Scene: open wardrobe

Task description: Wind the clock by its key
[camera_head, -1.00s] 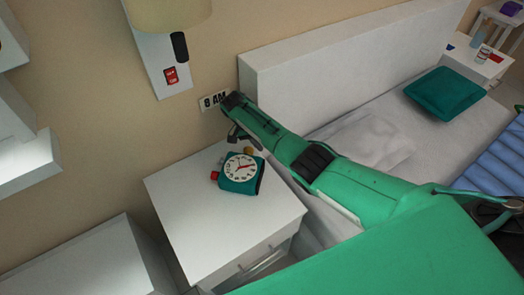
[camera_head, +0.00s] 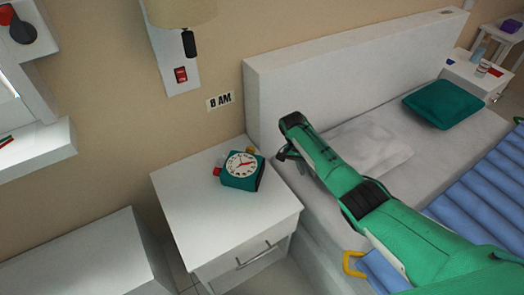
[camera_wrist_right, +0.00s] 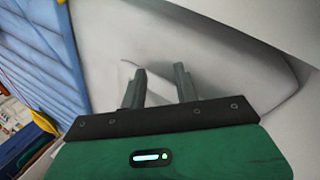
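A teal clock (camera_head: 240,183) with a round white face stands on the white nightstand (camera_head: 195,215). A red part (camera_head: 217,171) shows at its left side and a small yellow-orange part (camera_head: 251,150) at its back edge. I cannot tell which of these, if either, is the key. My right gripper (camera_head: 284,156) is to the right of the clock, apart from it, over the bed side. In the right wrist view its two fingers (camera_wrist_right: 159,85) stand apart with nothing between them. My left gripper is out of view.
The bed headboard (camera_head: 340,55) rises behind my right arm, with a pale pillow (camera_head: 375,148) and a teal cushion (camera_head: 442,104) on the bed. An "8 AM" sign (camera_head: 220,101) is on the wall. A lamp (camera_head: 180,10) hangs above. The front of the nightstand top is clear.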

